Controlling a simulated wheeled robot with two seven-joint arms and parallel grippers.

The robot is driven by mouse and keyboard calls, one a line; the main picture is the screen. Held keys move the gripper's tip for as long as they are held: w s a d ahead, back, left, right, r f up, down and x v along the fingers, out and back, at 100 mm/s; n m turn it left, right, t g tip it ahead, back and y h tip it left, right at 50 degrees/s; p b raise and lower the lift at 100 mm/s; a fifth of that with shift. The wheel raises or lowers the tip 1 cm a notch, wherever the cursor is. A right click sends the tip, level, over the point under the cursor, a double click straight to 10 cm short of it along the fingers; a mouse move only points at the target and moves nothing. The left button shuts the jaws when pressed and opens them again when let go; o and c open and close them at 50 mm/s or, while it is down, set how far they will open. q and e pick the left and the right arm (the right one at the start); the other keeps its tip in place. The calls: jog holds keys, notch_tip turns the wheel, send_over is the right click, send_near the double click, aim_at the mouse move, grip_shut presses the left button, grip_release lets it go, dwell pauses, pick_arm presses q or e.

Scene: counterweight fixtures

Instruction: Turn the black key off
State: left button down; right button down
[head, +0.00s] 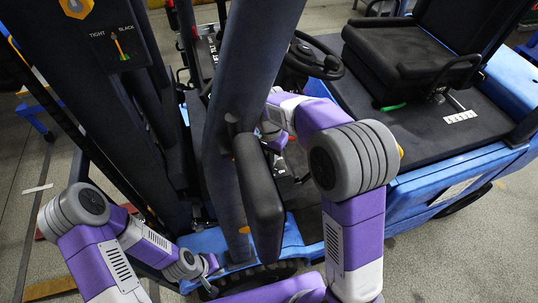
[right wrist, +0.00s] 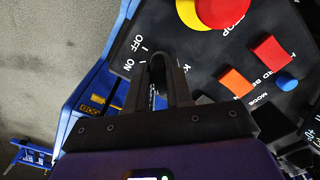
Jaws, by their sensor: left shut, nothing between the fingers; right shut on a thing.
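The black key (right wrist: 157,72) is on the dark control panel in the right wrist view, beside white OFF and ON labels. It is mostly covered by my right gripper (right wrist: 163,64), whose dark fingers are shut on it. I cannot tell which label the key points to. In the head view, my right arm reaches behind the dark upright post, and its gripper and the key are hidden there. My left gripper (head: 208,272) is shut and empty, low beside the blue vehicle body at the lower left.
The panel also carries a red-and-yellow STOP button (right wrist: 212,12), a red switch (right wrist: 270,53), an orange switch (right wrist: 235,82) and a blue knob (right wrist: 287,82). In the head view, a dark post (head: 240,80) with a padded part, a steering wheel (head: 316,60) and a seat (head: 415,50) crowd the reach.

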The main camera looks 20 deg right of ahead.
jog(key=shift+n, duration=0.3)
jog(key=n, duration=0.3)
jog(key=shift+n+p, duration=0.3)
jog(key=shift+n, duration=2.3)
jog(key=c, duration=1.1)
grip_release()
jog(key=shift+r, duration=0.1)
notch_tip(320, 180, up, 8)
jog(key=shift+f, duration=0.25)
